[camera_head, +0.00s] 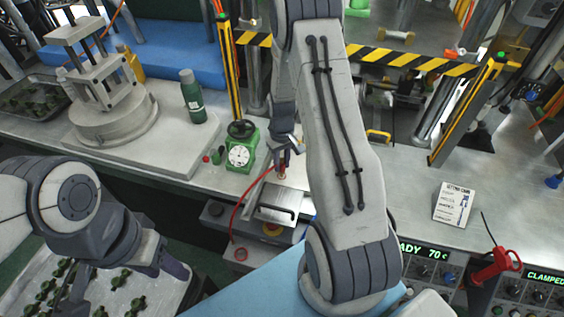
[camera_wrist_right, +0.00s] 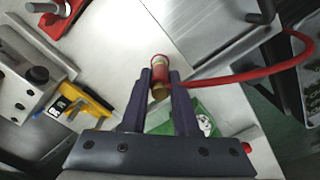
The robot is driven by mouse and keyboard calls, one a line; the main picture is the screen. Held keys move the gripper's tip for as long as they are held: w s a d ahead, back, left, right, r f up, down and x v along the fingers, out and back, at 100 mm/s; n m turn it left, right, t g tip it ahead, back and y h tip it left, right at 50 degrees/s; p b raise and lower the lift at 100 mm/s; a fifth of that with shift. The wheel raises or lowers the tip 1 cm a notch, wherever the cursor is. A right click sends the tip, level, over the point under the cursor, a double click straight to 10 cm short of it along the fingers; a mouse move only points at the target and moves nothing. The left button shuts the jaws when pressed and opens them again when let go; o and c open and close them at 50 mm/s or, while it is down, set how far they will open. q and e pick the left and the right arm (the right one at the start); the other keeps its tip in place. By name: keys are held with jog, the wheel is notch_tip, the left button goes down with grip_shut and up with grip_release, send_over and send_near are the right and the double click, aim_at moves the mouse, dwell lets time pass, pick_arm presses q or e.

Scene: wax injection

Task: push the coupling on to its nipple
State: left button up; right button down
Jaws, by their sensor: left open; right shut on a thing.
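The coupling (camera_wrist_right: 158,68) is a small red and brass cylinder with a red hose (camera_wrist_right: 265,72) running off to the right in the right wrist view. My right gripper (camera_wrist_right: 160,79) is shut on it. In the head view, the right gripper (camera_head: 283,158) points down above the bench edge, the coupling (camera_head: 281,174) showing small below its fingertips. I cannot make out the nipple clearly, nor whether the coupling touches it. My left gripper (camera_head: 168,267) is open and empty at the lower left, above a tray of green parts.
A green gauge block (camera_head: 241,150) with a black knob stands close left of the right gripper. A green bottle (camera_head: 191,95) and a grey press (camera_head: 108,85) stand farther left. My right arm hides the middle.

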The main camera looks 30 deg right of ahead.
jog(key=shift+f+b, duration=0.65)
jog(key=shift+f, duration=0.35)
jog(key=c, duration=0.6)
grip_release()
